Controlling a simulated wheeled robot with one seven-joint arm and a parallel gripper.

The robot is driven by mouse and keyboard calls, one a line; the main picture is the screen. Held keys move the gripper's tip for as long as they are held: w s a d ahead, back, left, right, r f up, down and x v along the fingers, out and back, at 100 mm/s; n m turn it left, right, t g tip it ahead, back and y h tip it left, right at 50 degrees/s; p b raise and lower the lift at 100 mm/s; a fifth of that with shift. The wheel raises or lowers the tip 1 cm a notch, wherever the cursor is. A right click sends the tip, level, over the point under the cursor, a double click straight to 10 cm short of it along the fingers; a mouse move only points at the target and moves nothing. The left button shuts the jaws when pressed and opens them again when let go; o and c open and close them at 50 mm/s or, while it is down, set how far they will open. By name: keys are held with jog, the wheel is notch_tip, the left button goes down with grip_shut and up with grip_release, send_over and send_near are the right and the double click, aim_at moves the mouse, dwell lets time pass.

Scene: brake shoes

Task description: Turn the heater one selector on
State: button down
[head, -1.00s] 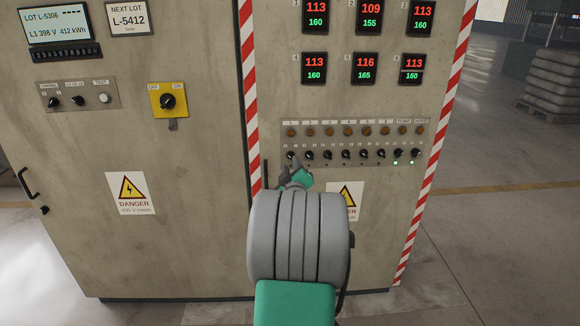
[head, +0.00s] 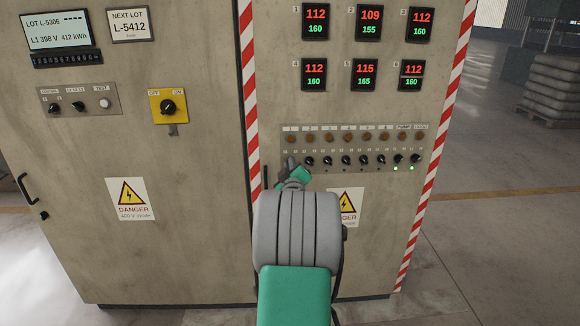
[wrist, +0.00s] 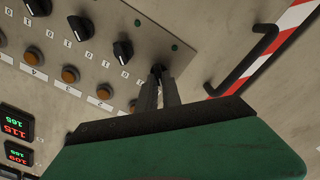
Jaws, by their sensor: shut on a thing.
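The heater one selector is a small black knob (wrist: 157,69) at the left end of the selector row. In the wrist view, my gripper's two dark fingers (wrist: 160,80) are shut on it. In the head view, my gripper (head: 291,163) reaches the panel at this left end, and its fingers cover most of the knob. Its exact turn angle cannot be told. The amber lamp (head: 291,138) above it looks unlit.
The neighbouring heater two selector (head: 309,161) is close on the right, with several more knobs beyond it. Green lights show under the pump (head: 398,159) and hood (head: 415,159) selectors. A door handle (wrist: 245,62) and striped edging (head: 249,100) lie left of the row.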

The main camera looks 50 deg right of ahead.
jog(key=shift+b, duration=0.35)
dwell(0.3)
jog(key=shift+s+d+m+b, duration=0.1)
jog(key=shift+m+b, duration=1.5)
jog(key=shift+m, duration=1.35)
jog(key=shift+s+d+m+b, duration=0.1)
jog(key=shift+m+b, duration=1.55)
jog(key=shift+m, duration=1.35)
jog(key=shift+s+d+m+b, duration=0.1)
jog(key=shift+m+b, duration=1.5)
jog(key=shift+m, duration=1.35)
jog(key=c, duration=1.5)
grip_release()
